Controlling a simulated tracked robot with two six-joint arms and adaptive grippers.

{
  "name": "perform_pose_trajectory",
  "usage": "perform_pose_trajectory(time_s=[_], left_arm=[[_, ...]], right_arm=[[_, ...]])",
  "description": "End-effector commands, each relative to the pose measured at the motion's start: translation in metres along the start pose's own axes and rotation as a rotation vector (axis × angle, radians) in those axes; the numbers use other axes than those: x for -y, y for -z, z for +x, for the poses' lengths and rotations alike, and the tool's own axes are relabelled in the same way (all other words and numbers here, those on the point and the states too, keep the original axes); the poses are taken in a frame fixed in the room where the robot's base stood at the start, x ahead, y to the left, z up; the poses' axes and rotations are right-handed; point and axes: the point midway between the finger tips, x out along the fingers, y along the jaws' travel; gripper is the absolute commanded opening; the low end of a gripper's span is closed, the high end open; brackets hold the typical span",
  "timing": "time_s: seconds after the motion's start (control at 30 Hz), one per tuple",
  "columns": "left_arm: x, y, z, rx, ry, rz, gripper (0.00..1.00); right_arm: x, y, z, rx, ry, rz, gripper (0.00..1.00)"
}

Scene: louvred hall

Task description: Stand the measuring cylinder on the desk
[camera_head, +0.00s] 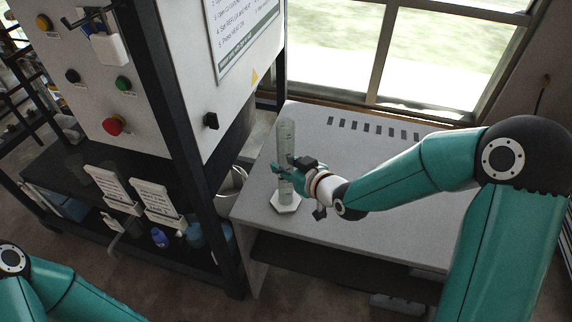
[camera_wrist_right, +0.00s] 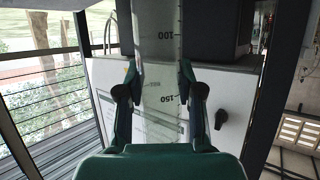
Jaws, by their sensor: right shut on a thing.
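The measuring cylinder (camera_head: 287,143) is a tall, clear tube with a white six-sided foot. It stands upright at the left part of the grey desk (camera_head: 345,222), with its foot over the desk top; I cannot tell for sure whether the foot touches. My right gripper (camera_head: 284,174) is shut around the lower half of the tube, coming from the right. In the right wrist view the cylinder (camera_wrist_right: 160,75) runs between the two fingers (camera_wrist_right: 157,100), with printed marks 100 and 150 showing. My left gripper is out of view; only part of my left arm shows at the bottom left.
A black-framed panel with a red button (camera_head: 113,125) stands left of the desk. Its lower shelf (camera_head: 75,190) holds two white signs and a small blue bottle (camera_head: 159,237). A pale bin (camera_head: 231,182) sits between the frame and desk. Windows lie behind; the desk's right side is clear.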

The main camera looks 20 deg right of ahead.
Motion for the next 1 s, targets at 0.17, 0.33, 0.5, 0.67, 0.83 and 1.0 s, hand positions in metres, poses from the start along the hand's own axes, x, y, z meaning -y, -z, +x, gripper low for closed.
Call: perform_pose_trajectory(time_s=[0.17,0.33,0.5,0.67,0.83,1.0], left_arm=[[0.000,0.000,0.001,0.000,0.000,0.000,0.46],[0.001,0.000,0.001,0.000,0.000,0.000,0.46],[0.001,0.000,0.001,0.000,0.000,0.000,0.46],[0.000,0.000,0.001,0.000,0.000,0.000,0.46],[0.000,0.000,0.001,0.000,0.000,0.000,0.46],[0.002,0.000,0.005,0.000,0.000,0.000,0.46]], right_arm=[[0.000,0.000,0.000,-0.001,0.000,0.000,0.00],[0.000,0.000,0.000,0.000,0.000,0.000,0.55],[0.000,0.000,0.000,0.000,0.000,0.001,0.61],[0.000,0.000,0.000,0.000,0.000,0.001,0.61],[-0.001,0.001,-0.006,-0.001,-0.001,0.001,0.61],[-0.001,0.001,-0.029,-0.002,-0.003,0.001,0.61]])
